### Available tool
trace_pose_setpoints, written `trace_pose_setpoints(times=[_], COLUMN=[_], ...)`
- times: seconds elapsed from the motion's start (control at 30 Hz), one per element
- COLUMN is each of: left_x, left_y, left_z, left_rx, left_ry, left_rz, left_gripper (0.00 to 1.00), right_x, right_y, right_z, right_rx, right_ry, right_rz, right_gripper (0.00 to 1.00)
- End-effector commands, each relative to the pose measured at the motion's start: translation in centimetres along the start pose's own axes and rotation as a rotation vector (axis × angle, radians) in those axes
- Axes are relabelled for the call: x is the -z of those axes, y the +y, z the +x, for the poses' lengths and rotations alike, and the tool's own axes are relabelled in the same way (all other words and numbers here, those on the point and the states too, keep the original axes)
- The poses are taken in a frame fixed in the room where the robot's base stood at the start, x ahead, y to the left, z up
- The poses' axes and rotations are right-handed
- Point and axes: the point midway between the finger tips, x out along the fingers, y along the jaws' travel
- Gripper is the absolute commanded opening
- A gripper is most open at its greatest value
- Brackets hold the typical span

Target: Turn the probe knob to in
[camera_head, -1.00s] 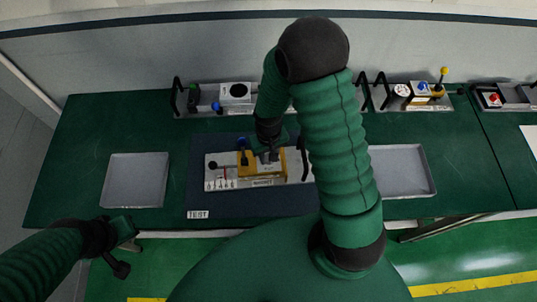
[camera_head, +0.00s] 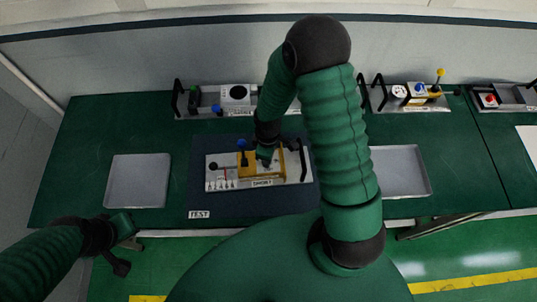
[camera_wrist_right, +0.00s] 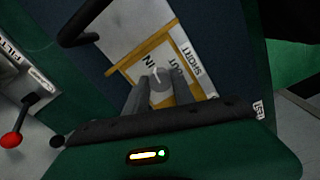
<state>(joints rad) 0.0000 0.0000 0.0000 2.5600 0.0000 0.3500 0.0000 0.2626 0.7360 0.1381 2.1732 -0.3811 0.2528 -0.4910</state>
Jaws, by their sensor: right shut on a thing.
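The probe knob (camera_wrist_right: 161,87) is a grey round knob with a white pointer line, on a white panel framed in yellow. In the right wrist view the labels IN, OUT and SHORT are beside it, and the pointer line tips toward the IN side. My right gripper (camera_wrist_right: 158,92) is shut on the knob, one finger on each side. In the head view the right gripper (camera_head: 265,162) is over the yellow-framed part of the test fixture (camera_head: 221,182), and the knob is mostly hidden there. My left gripper (camera_head: 127,240) hangs off the table's front edge, its jaws unclear.
The fixture sits on a dark mat marked TEST (camera_head: 235,205). A blue-topped lever (camera_head: 241,146) and a black handle (camera_head: 303,157) rise from it. Grey trays stand left (camera_head: 137,181) and right (camera_head: 400,170). Other fixtures line the back edge.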

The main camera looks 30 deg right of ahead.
Motion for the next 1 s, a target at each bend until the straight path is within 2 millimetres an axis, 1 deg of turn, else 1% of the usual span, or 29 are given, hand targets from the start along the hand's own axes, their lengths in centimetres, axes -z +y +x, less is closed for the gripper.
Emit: trace_pose_setpoints(times=[0.03,0.33,0.87,0.9,1.0], left_x=[0.04,0.13,0.14,0.14,0.14], left_y=[0.0,0.0,0.0,0.0,0.0], left_z=[-0.17,-0.54,-0.59,-0.59,-0.6], left_rx=[0.0,0.0,0.0,0.0,0.0], left_ry=[0.0,0.0,0.0,0.0,0.0], left_rz=[0.0,0.0,0.0,0.0,0.0], left_gripper=[0.0,0.0,0.0,0.0,0.0], right_x=[-0.01,-0.01,-0.05,-0.05,-0.05], right_y=[-0.35,-0.44,-0.41,-0.41,-0.35], right_z=[0.09,0.19,0.2,0.19,0.16], right_rx=[0.007,0.008,0.007,0.007,0.006], right_ry=[-0.002,-0.002,-0.002,-0.002,-0.002], right_rz=[-0.029,-0.149,-0.174,-0.174,-0.173], right_gripper=[0.0,0.0,0.0,0.33,0.46])
